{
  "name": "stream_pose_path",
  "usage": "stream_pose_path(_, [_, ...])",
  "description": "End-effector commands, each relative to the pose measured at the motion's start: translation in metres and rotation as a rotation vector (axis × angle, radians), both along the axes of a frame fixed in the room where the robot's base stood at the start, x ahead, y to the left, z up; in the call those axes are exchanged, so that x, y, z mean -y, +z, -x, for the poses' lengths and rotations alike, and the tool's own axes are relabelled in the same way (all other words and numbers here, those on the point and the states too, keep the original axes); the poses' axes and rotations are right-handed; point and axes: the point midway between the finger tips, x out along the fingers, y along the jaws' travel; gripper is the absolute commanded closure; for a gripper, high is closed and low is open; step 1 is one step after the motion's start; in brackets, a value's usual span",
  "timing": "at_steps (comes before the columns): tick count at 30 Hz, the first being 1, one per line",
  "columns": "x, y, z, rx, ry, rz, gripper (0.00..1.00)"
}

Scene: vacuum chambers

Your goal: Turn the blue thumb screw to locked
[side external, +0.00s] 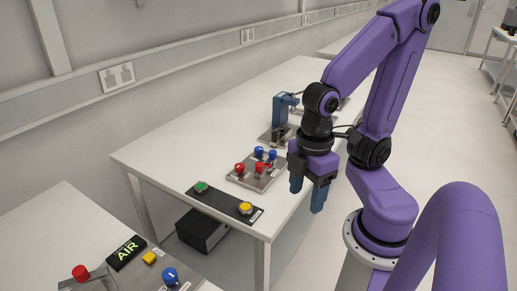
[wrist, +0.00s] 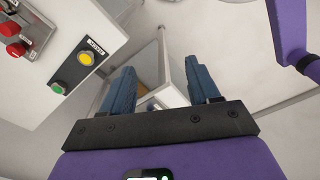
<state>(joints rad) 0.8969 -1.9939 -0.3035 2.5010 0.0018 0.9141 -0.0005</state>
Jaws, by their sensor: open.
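Several blue parts show in the side external view; I cannot tell which is the thumb screw. Two blue knobs (side external: 259,152) stand beside red knobs on a metal plate (side external: 240,180). A larger blue knob (side external: 170,276) with a white mark is on the near panel. A blue upright device (side external: 281,110) with a side arm stands farther back on the table. My gripper (side external: 307,188) is open and empty, pointing down near the table's right edge, to the right of the metal plate. Its blue fingers also show apart in the wrist view (wrist: 162,78).
A black strip holds a green button (side external: 201,187) and a yellow button (side external: 245,208). Red knobs (wrist: 10,29) show at the wrist view's left. The white tabletop (side external: 185,140) is clear at left.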

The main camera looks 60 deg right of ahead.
Motion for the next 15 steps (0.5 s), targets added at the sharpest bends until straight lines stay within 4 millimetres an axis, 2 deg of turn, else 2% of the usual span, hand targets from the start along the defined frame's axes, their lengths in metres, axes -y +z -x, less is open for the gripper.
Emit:
stream_pose_path(5, [-0.005, 0.005, -0.021, 0.0, -0.049, 0.002, 0.4])
stream_pose_path(11, [-0.007, 0.014, -0.081, -0.001, -0.169, 0.008, 0.4])
stream_pose_path(15, [0.003, 0.019, -0.128, -0.002, -0.254, 0.011, 0.4])
